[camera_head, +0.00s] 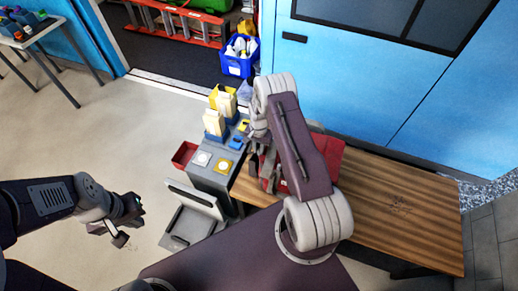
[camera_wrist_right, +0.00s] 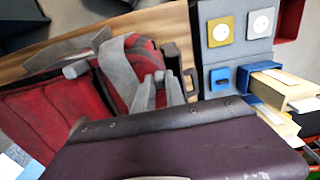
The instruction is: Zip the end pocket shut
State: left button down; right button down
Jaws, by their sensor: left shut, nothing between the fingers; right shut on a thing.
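The red bag (camera_head: 328,162) with grey straps lies on the wooden bench, partly hidden by my right arm in the head view. In the right wrist view the bag (camera_wrist_right: 38,115) fills the left side, with its end near my right gripper (camera_wrist_right: 160,82). The right gripper is shut at that end. The small thing between its fingers, by its place the end pocket's zip pull, is too small to make out. How far the zip is closed cannot be told. My left gripper (camera_head: 120,238) is shut and empty, over the floor at the left, away from the bag.
The wooden bench (camera_head: 400,215) is clear to the right of the bag. A grey stand (camera_head: 212,177) with cream and blue items adjoins its left end. Blue cabinets (camera_head: 370,90) rise behind.

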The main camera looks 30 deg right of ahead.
dwell(0.6)
jog(key=shift+s+a+f+b, duration=0.1)
jog(key=shift+a+f+b, duration=0.1)
jog(key=shift+b, duration=0.2)
jog(key=shift+s+a, duration=0.15)
jog(key=shift+s, duration=0.05)
jog(key=shift+s+a+r, duration=0.15)
jog(key=shift+r, duration=0.1)
jog(key=c, duration=1.4)
grip_release()
jog(key=shift+f, duration=0.1)
notch_tip(320, 180, up, 9)
jog(key=shift+r+b, duration=0.1)
jog(key=shift+b, duration=0.85)
